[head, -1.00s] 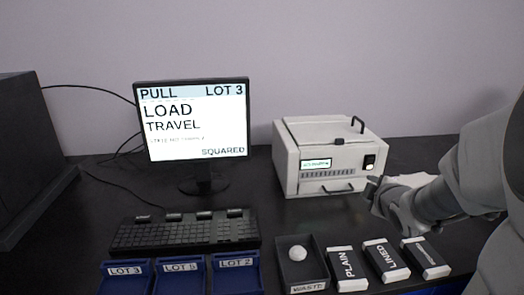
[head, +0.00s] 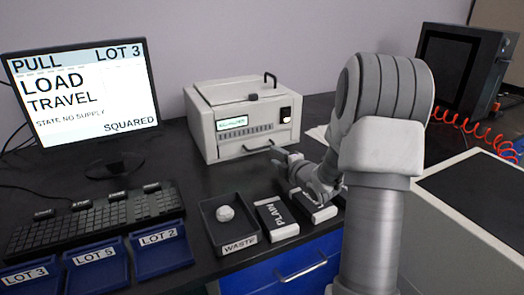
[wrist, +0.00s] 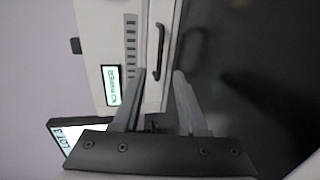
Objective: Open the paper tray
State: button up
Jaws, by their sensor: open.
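The paper tray front (head: 232,154) is the low white panel of the printer (head: 243,110), and it sits flush with the body. Its dark bar handle (head: 257,148) also shows in the wrist view (wrist: 159,52), upright there. My gripper (head: 277,155) is just in front of the printer's lower right side, near the handle. In the wrist view my gripper (wrist: 160,74) is open and empty, its two fingers spread with the handle seen past their tips, between them. Whether a finger touches the handle I cannot tell.
A monitor (head: 85,100) reads "STATE NO SUPPLY". A waste bin (head: 233,244) with a white ball, a PLAIN pack (head: 277,218) and another pack (head: 317,208) lie in front of the printer, below my arm. Blue lot trays (head: 160,252) and a keyboard (head: 95,220) are left.

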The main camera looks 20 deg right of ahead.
aim_at(262, 148)
jog(key=b+x, duration=0.1)
jog(key=x, duration=0.9)
jog(key=shift+w, duration=0.15)
grip_shut()
dwell(1.0)
